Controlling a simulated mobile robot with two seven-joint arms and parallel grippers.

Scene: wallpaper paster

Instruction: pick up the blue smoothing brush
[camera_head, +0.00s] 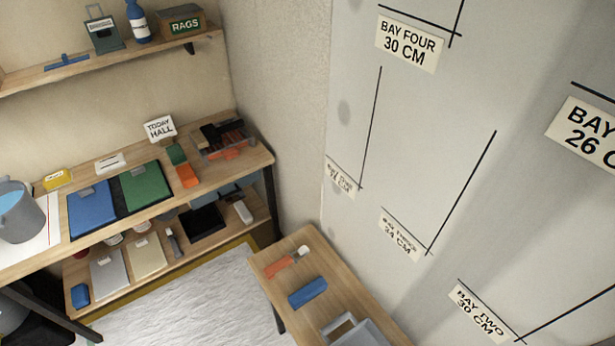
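A blue block-shaped item (307,292), which looks like the blue smoothing brush, lies flat on the small wooden table (335,297) at the lower middle. Its bristles cannot be made out. An orange-handled tool (284,262) with a pale end lies just behind it, apart from it. Another thin blue item (66,61) lies on the upper wall shelf; I cannot tell what it is. Neither of my grippers shows in the head view.
A grey tray (365,332) sits at the small table's front. The long workbench (225,165) at left holds a bucket (18,215), a blue book (92,209), a green book (145,187) and a tool bin (225,139). The marked wall (350,130) stands close on the right.

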